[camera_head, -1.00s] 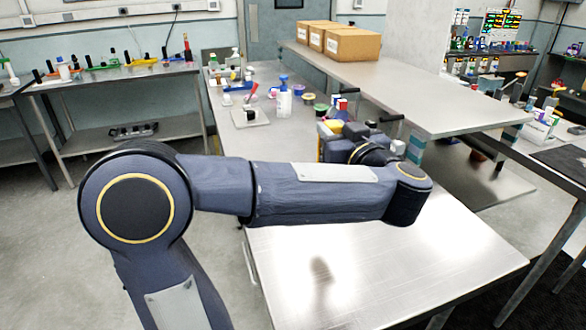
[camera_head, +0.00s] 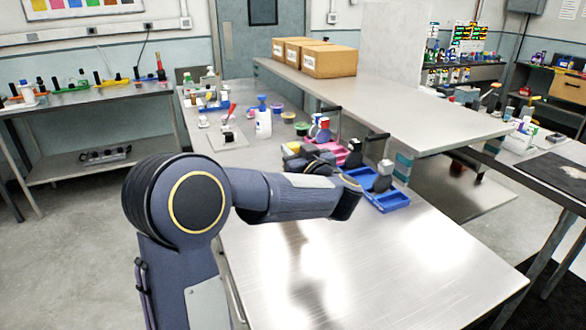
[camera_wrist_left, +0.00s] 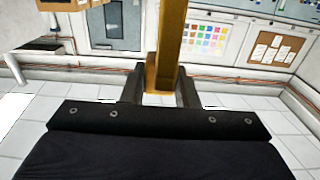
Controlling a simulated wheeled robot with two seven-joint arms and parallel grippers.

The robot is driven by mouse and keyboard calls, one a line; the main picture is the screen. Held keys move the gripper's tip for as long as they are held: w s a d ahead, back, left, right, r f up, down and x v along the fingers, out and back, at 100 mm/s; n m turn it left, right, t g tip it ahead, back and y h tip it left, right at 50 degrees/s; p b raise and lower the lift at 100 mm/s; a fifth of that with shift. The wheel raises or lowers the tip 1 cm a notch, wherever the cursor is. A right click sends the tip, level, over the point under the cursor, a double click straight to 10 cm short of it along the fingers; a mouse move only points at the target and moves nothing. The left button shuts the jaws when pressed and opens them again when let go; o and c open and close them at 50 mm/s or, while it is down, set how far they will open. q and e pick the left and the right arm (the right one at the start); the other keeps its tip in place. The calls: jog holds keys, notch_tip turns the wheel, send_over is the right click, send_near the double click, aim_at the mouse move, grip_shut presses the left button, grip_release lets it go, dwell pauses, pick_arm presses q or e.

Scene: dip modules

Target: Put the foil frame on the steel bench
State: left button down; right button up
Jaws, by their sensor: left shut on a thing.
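My left gripper (camera_wrist_left: 160,88) is shut on a gold-coloured upright bar (camera_wrist_left: 171,40), which looks like part of the foil frame. The bar rises between the two dark fingers in the left wrist view. In the head view my left gripper (camera_head: 312,160) is at the far end of my arm, above the steel bench (camera_head: 400,262), and is partly hidden by the arm. A small yellow patch (camera_head: 291,148) shows beside it; I cannot tell whether it belongs to the frame. The near part of the bench top is bare and shiny. My right gripper is not in view.
Blue trays (camera_head: 393,201) with dark-topped items stand just right of my gripper. A white bottle (camera_head: 263,122) and small tubs stand farther back. A raised shelf (camera_head: 400,95) with cardboard boxes (camera_head: 330,61) runs along the right. The bench's near half is clear.

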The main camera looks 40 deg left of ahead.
pick_arm(q)
jog(key=shift+w+a+f, duration=0.4)
jog(key=shift+a+f, duration=0.1)
jog(key=shift+f, duration=0.2)
jog(key=shift+w+a+f, duration=0.15)
jog(key=shift+f, duration=0.85)
jog(key=shift+w+a+f, duration=0.1)
jog(key=shift+f, duration=0.95)
jog(key=c, duration=1.1)
grip_release()
jog(key=b+v, duration=0.1)
jog(key=v, duration=1.1)
